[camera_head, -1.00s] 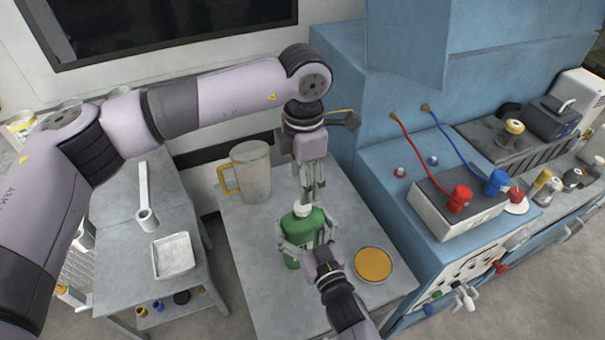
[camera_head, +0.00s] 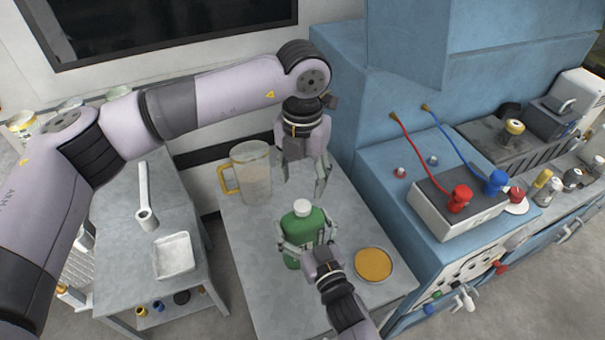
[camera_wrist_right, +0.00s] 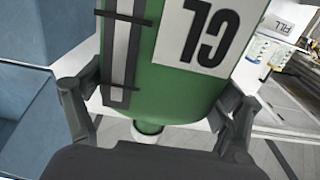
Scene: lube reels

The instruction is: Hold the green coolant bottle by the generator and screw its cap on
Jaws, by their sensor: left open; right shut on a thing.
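The green coolant bottle (camera_head: 309,222) stands upright on the grey table, with a white cap (camera_head: 302,207) at its top. How tightly the cap sits cannot be told. My right gripper (camera_head: 307,248) is shut around the bottle's body from the near side. In the right wrist view the green body (camera_wrist_right: 165,75) with its white label fills the middle, between the two dark fingers (camera_wrist_right: 158,115). My left gripper (camera_head: 305,178) is open and empty, fingers pointing down, just above and behind the cap and apart from it.
A clear jug (camera_head: 252,172) with a yellow handle stands behind left of the bottle. A round orange-filled dish (camera_head: 373,264) lies to its right. The blue generator housing (camera_head: 390,195) borders the table's right side. A side table (camera_head: 130,255) holds a tray (camera_head: 173,255).

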